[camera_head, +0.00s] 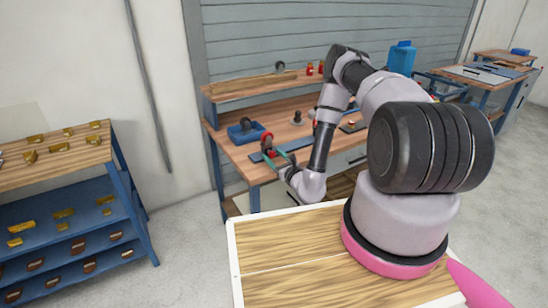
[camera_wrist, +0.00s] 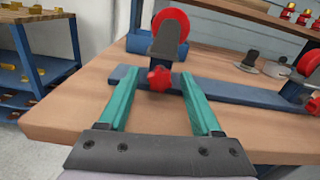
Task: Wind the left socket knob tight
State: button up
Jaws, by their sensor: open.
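The left socket is a dark grey upright block (camera_wrist: 165,42) on a long blue rail (camera_wrist: 232,91). Its red star-shaped knob (camera_wrist: 159,78) faces me, and a red wheel (camera_wrist: 172,18) shows at its top. My gripper (camera_wrist: 158,80) is open, with its teal fingers on either side of the knob in the wrist view. I cannot tell whether the fingertips reach around it or stop just short, but a gap shows on both sides. In the head view my gripper (camera_head: 277,154) is at the bench's left front, near the red parts of the left socket (camera_head: 267,140).
A second socket with a red knob (camera_wrist: 313,104) stands at the rail's right end. A blue tray (camera_head: 243,132) lies behind. Small red items (camera_wrist: 290,12) sit on the bench shelf. A blue rack (camera_head: 70,210) with yellow parts stands left. The wooden bench top (camera_wrist: 82,105) is bare at front left.

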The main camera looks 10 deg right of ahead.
jog(key=shift+w, duration=0.1)
grip_shut()
jog(key=m, duration=0.4)
jog(key=shift+m, duration=0.3)
grip_release()
jog(key=v, duration=1.1)
